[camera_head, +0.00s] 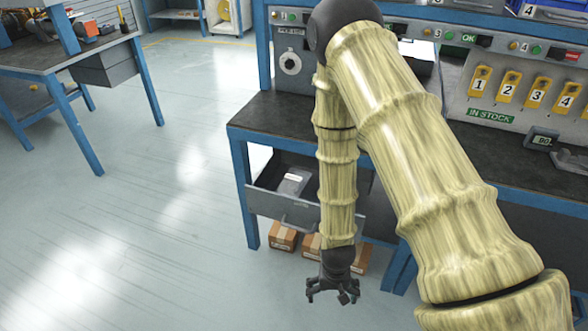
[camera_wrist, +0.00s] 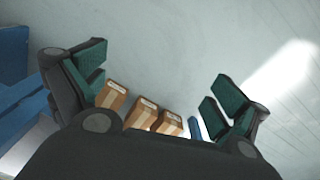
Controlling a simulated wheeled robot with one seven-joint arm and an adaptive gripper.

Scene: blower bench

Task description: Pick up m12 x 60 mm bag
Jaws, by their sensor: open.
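A grey bag or packet with a white label (camera_head: 294,181) lies in the open drawer (camera_head: 268,204) under the workbench. Its label is too small to read, so I cannot tell if it is the m12 x 60 mm bag. My arm hides the right part of the drawer. My gripper (camera_head: 333,292) hangs below the drawer front in the head view, apart from the bag. In the wrist view my gripper (camera_wrist: 160,88) is open, its green-padded fingers wide apart with nothing between them but floor and boxes beyond. The bag does not show in the wrist view.
Several cardboard boxes (camera_head: 283,237) stand low under the bench; they also show in the wrist view (camera_wrist: 142,112). The bench top (camera_head: 272,119) and its blue legs are close to my arm. Another table (camera_head: 48,58) stands at the far left. The floor (camera_head: 120,225) between is clear.

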